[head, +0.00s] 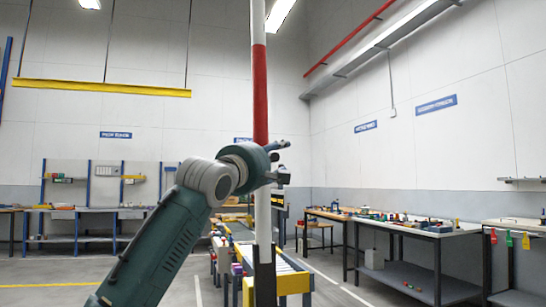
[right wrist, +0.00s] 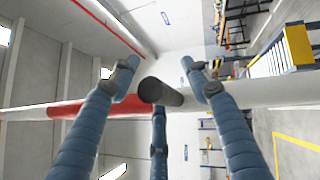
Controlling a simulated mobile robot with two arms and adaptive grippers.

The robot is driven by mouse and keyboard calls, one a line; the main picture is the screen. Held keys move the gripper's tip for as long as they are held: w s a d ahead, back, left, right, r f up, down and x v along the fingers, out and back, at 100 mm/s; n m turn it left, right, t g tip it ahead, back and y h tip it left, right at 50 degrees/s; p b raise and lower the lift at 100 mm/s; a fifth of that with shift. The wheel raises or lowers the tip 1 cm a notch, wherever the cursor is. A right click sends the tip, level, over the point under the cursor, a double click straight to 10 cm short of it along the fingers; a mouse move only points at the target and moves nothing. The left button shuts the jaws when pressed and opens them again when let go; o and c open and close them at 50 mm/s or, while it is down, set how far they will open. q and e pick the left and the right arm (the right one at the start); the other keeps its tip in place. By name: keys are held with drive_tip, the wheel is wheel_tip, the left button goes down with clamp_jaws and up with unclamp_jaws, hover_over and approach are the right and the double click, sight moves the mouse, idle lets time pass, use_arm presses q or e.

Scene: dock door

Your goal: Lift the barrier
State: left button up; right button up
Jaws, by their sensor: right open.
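The barrier, a red and white striped pole (head: 260,95), stands upright in the middle of the head view and runs out of the top edge. Its lower white part meets a dark post (head: 264,283). My right gripper (head: 279,163) is beside the pole, with its wrist overlapping it. In the right wrist view, the pole (right wrist: 88,107) runs across the picture. A dark round stub (right wrist: 160,92) points from it toward the camera, between the spread fingers of the right gripper (right wrist: 158,85). The fingers look open; contact cannot be told. My left gripper is not in view.
A yellow-framed roller conveyor (head: 290,281) stands behind the post. Workbenches with small items (head: 420,228) line the right wall, and another bench (head: 90,211) is at the back left. A yellow beam (head: 100,88) hangs upper left. Grey floor (head: 60,270) at left is clear.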

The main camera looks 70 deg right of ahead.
drive_tip(key=shift+w, duration=0.3)
drive_tip(key=shift+a, duration=0.1)
drive_tip(key=shift+a+f, duration=0.1)
drive_tip(key=shift+a, duration=0.3)
drive_tip(key=v, duration=1.1)
drive_tip(key=shift+f, duration=0.1)
drive_tip(key=shift+w, duration=0.15)
